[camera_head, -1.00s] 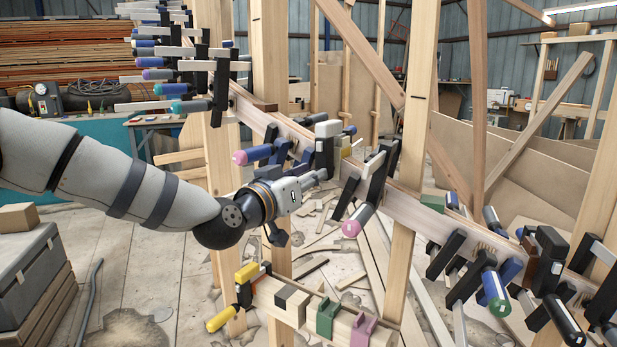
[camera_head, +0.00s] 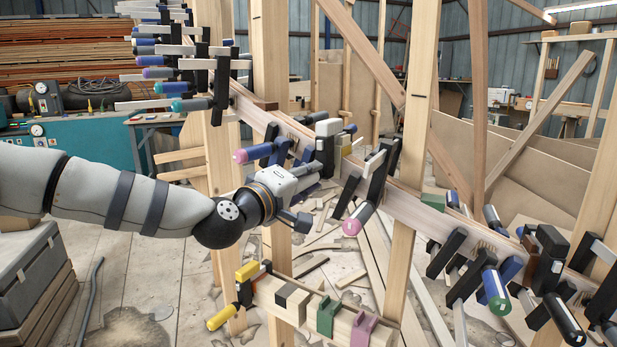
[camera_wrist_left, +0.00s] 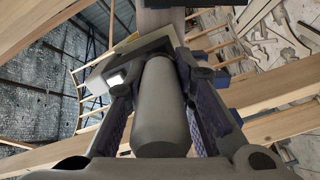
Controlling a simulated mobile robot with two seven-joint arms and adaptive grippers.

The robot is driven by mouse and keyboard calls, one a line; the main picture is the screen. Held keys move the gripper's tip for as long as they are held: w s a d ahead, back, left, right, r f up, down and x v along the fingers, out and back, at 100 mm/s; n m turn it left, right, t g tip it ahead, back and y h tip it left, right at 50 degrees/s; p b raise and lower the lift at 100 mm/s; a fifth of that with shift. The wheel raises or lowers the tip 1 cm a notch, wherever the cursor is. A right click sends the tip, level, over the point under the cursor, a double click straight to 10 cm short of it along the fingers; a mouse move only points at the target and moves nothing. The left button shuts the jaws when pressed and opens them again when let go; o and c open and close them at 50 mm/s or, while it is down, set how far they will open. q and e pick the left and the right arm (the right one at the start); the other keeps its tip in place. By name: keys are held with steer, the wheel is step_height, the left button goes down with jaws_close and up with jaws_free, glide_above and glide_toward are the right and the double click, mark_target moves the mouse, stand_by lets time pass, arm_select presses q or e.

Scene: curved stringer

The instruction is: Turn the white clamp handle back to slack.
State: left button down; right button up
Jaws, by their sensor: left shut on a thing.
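The clamp with the white top pad (camera_head: 328,127) sits on the curved stringer (camera_head: 408,207), left of the middle post. My left gripper (camera_head: 311,186) reaches it from the left, below the pad. In the left wrist view the clamp's handle (camera_wrist_left: 160,112), a thick cylinder that looks grey in the shade, runs between the two fingers (camera_wrist_left: 161,105). The fingers are shut on it, one on each side. In the head view the gripper mostly hides the handle. My right gripper is not in view.
A clamp with a pink-ended handle (camera_head: 352,225) hangs close on the right, and a blue handle with a pink end (camera_head: 252,153) is close on the left. Upright posts (camera_head: 405,150) stand around the stringer.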

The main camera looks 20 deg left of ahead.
arm_select(q)
steer(key=n, duration=0.5)
steer(key=shift+f+n+b, duration=0.3)
steer(key=shift+f+b, duration=0.05)
steer(key=shift+b, duration=0.05)
steer(key=n+b, duration=0.1)
steer(key=n, duration=0.3)
steer(key=n+b, duration=0.2)
steer(key=n, duration=0.4)
steer(key=shift+n, duration=0.4)
steer(key=shift+d+r+n+b, duration=0.15)
steer(key=shift+n+b, duration=0.45)
steer(key=shift+n, duration=1.2)
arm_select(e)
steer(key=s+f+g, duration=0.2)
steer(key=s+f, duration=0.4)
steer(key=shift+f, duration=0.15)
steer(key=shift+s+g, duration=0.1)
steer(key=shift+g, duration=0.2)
arm_select(q)
steer(key=c, duration=1.3)
jaws_free()
steer(key=shift+c, duration=0.2)
steer(key=shift+s, duration=0.1)
